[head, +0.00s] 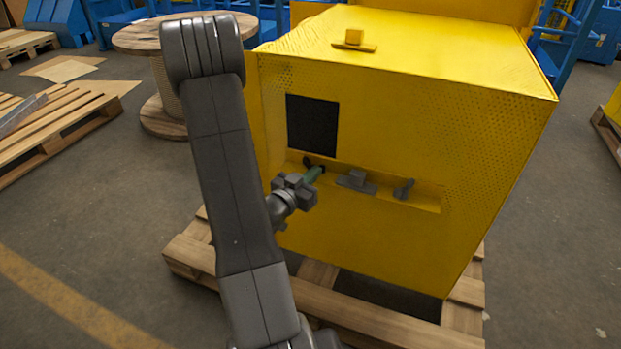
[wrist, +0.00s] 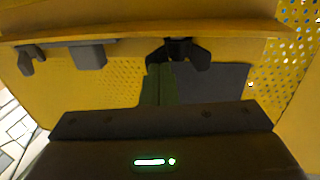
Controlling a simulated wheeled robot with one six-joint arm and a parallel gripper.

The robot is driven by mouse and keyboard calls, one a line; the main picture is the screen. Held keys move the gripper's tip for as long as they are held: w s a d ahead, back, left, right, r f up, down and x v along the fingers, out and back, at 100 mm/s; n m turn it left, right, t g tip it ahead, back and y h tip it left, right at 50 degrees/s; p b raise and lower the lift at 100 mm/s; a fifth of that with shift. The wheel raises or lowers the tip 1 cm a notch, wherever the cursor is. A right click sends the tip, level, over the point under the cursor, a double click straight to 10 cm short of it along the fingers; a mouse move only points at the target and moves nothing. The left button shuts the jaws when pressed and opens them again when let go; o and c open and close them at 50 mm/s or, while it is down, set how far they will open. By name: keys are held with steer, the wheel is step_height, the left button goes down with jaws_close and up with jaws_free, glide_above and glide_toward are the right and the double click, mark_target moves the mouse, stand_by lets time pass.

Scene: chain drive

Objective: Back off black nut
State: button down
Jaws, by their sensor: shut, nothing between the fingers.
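The black nut (head: 310,161) is a small winged piece at the left end of the recessed slot in the yellow machine's front (head: 400,245). In the wrist view the black nut (wrist: 182,52) sits just beyond the fingertips, its two wings spread to either side. My gripper (head: 319,171) has green fingers that are shut with nothing between them. In the wrist view my gripper (wrist: 157,68) reaches up close to the nut's left wing and overlaps it slightly. I cannot tell whether they touch. The gripper hides part of the nut in the head view.
A grey block (head: 357,180) and a small grey lever (head: 404,189) sit right of the nut in the slot. A dark square panel (head: 312,125) is above it. A yellow block (head: 354,40) lies on top. A wooden pallet (head: 330,307) is underneath. Open floor lies front right.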

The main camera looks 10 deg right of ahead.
steer(key=shift+s+d+b, duration=0.1)
steer(key=shift+d+b, duration=0.4)
stand_by(0.5)
